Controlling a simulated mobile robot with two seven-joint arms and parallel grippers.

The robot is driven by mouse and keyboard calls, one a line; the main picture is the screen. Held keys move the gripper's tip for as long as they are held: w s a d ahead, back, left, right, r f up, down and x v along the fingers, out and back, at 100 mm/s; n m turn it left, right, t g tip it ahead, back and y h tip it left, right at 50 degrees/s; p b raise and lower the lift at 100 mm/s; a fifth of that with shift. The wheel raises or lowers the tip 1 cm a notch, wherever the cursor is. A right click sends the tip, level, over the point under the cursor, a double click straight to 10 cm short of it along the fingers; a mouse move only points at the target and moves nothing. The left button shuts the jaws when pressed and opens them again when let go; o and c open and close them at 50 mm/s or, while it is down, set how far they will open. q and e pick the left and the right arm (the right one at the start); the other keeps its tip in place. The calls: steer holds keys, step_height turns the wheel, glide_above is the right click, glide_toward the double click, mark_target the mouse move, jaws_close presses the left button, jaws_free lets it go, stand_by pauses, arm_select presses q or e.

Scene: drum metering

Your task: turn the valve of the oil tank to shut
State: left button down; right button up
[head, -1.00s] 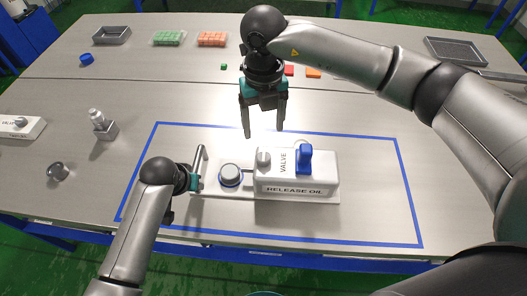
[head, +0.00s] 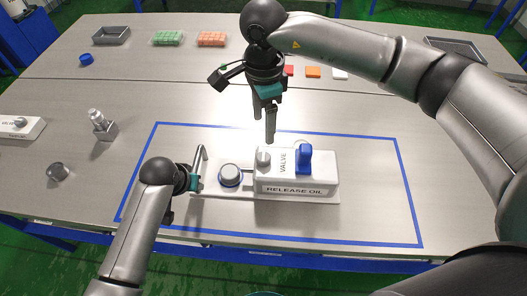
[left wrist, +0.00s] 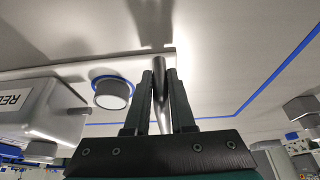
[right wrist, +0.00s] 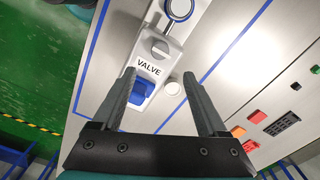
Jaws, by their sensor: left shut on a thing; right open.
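The oil tank (head: 322,177) is a white box labelled VALVE and RELEASE OIL on a base plate inside a blue taped outline. A grey round valve knob (head: 263,158) and a blue part (head: 304,158) are on its top; the right wrist view also shows the grey knob (right wrist: 161,49) and blue part (right wrist: 140,91). My right gripper (head: 271,138) is open and empty above the tank, pointing down. My left gripper (head: 194,180) is shut on a metal handle (left wrist: 161,95) at the plate's left end. A round grey cap (head: 230,174) with a blue ring lies between.
A metal fitting (head: 102,124) and a small metal cup (head: 58,171) stand at left, near another white valve box (head: 20,127). Trays, green and orange blocks (head: 212,39) and a blue ring (head: 86,59) are at the back. The table right of the tank is clear.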

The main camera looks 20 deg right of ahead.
mark_target(264, 157)
step_height(264, 157, down, 12)
steer(key=n, duration=0.4)
steer(key=shift+r, duration=0.1)
stand_by(0.4)
jaws_close()
stand_by(0.5)
